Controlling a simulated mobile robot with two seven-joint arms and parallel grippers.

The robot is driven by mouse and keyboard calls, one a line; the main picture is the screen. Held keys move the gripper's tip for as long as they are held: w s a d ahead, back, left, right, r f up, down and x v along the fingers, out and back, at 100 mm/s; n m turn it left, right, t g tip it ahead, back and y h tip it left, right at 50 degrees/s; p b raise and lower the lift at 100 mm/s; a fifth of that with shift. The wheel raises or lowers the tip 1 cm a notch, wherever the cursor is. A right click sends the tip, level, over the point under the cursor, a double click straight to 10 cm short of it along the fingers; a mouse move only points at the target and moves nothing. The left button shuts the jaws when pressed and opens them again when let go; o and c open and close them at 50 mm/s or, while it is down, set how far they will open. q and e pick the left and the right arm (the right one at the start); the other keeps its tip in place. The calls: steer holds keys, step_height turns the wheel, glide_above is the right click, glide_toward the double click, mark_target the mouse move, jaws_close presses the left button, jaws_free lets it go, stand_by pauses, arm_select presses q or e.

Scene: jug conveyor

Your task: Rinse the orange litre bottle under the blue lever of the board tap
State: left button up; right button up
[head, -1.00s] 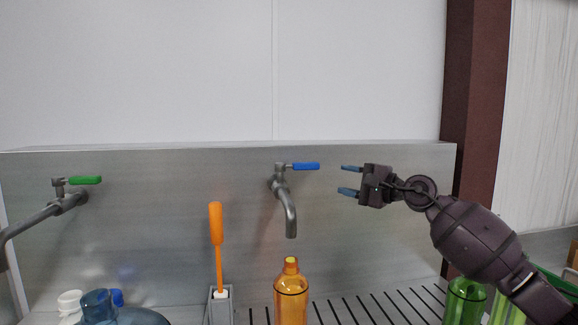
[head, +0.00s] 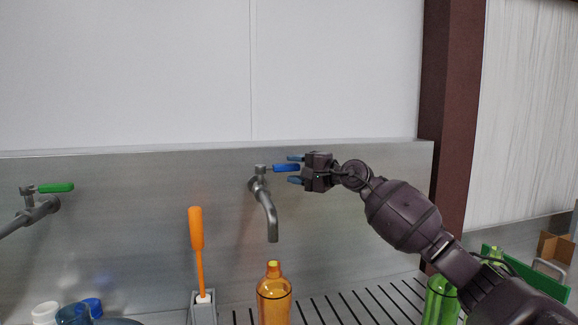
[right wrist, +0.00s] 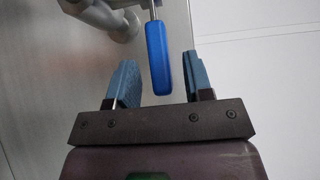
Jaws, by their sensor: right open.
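The orange litre bottle (head: 273,300) stands upright on the slotted drain surface below the spout of the board tap (head: 267,212). The blue lever (head: 285,168) points to the right from the tap's top; it also shows in the right wrist view (right wrist: 158,58). My right gripper (head: 295,169) is open at the lever's free end. In the right wrist view the blue lever lies between the two fingers (right wrist: 160,85), with a gap on each side. I cannot tell whether any water runs; none shows at the spout. My left gripper is not in view.
A green-levered tap (head: 45,198) is at the left. An orange-handled brush (head: 197,235) stands in a grey holder (head: 203,308) left of the bottle. Green bottles (head: 440,300) stand at the right under my arm. A blue jug (head: 75,314) is at lower left.

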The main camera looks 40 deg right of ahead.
steer(key=shift+x, duration=1.1)
jaws_close()
